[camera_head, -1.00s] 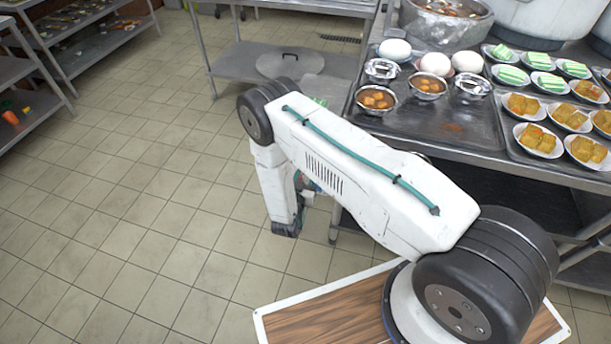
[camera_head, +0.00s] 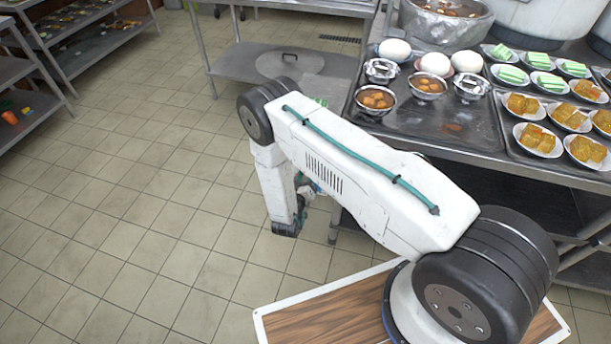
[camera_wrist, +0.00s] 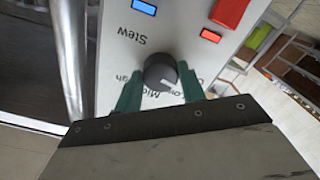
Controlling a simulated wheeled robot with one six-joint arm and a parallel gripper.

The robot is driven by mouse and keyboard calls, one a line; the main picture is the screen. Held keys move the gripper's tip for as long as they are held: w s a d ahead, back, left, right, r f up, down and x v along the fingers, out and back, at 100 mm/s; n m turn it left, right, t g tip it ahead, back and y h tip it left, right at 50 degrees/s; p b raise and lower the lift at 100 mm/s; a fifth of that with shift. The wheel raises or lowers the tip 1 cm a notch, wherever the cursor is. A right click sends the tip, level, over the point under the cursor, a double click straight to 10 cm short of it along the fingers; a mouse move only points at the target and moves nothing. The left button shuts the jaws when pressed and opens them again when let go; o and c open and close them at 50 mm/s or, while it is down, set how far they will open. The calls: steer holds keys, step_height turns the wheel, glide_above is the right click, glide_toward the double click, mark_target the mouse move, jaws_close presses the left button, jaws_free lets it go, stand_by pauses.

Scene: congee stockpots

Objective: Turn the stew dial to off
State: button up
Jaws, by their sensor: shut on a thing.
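In the wrist view a dark round dial (camera_wrist: 160,71) sits on a pale control panel (camera_wrist: 118,62) with the word "Stew" printed upside down beside it. A small white mark shows on the dial's lower side in the picture, toward the partly covered labels "Mid" and "Low"; part of "High" also shows. My gripper (camera_wrist: 161,84) has its green fingers on both sides of the dial and is shut on it. In the head view my arm hides the dial, the panel and the fingertips.
The panel also has a blue light (camera_wrist: 144,7), a red light (camera_wrist: 211,36) and a red switch (camera_wrist: 229,12). A metal bar (camera_wrist: 70,55) runs close on the left. In the head view, a steel counter (camera_head: 480,155) holds bowls and plates of food; the tiled floor (camera_head: 130,210) at left is clear.

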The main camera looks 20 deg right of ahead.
steer(key=shift+n, duration=1.2)
steer(key=o, duration=1)
steer(key=v, duration=0.8)
